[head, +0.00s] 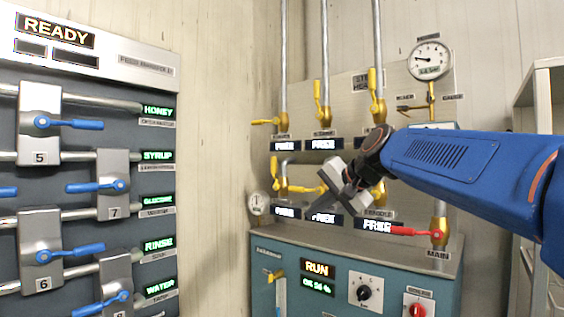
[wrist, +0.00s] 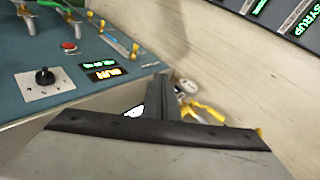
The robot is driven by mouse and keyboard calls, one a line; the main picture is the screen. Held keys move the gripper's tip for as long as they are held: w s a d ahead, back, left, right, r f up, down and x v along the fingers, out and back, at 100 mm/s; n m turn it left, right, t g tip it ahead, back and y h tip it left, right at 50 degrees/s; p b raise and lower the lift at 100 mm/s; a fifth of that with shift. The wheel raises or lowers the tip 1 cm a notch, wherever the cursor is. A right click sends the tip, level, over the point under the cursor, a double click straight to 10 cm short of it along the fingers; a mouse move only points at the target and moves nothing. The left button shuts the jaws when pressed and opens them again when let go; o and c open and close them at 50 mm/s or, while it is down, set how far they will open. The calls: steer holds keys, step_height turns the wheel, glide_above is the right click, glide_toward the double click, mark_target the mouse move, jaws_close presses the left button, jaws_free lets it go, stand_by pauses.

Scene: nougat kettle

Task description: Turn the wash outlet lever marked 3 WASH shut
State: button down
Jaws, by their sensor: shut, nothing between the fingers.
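No label reading 3 WASH is legible in either view, so I cannot tell which lever bears it. Yellow levers stand on the pipes of the kettle's back panel: an upper row includes one lever (head: 318,92), and a lower row includes another lever (head: 300,188) just left of my gripper. My gripper (head: 326,207) is shut and empty in front of the lower row, hiding part of it. In the wrist view my gripper (wrist: 157,98) shows its fingers together, with yellow lever parts (wrist: 205,111) just beyond; contact cannot be told.
A red lever (head: 410,232) sits at the MAIN pipe, below my arm. A teal control box (head: 340,260) with a RUN display (head: 318,268) and black knob (head: 364,293) stands below. A panel with blue levers (head: 75,124) is at left. A gauge (head: 429,60) is upper right.

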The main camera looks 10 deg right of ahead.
steer(key=w+d+r+m+t+y, duration=0.1)
steer(key=w+d+r+m+t, duration=0.1)
steer(key=w+r, duration=0.5)
steer(key=w+d+r+m+t+y, duration=0.1)
steer(key=w+r+m, duration=0.1)
steer(key=w+r, duration=0.5)
glide_toward(275, 163)
steer(key=x, duration=0.4)
steer(key=shift+f, duration=0.4)
steer(key=shift+w+a, duration=0.35)
steer(key=shift+w, duration=0.55)
steer(key=shift+a+r, duration=0.1)
steer(key=shift+r, duration=0.05)
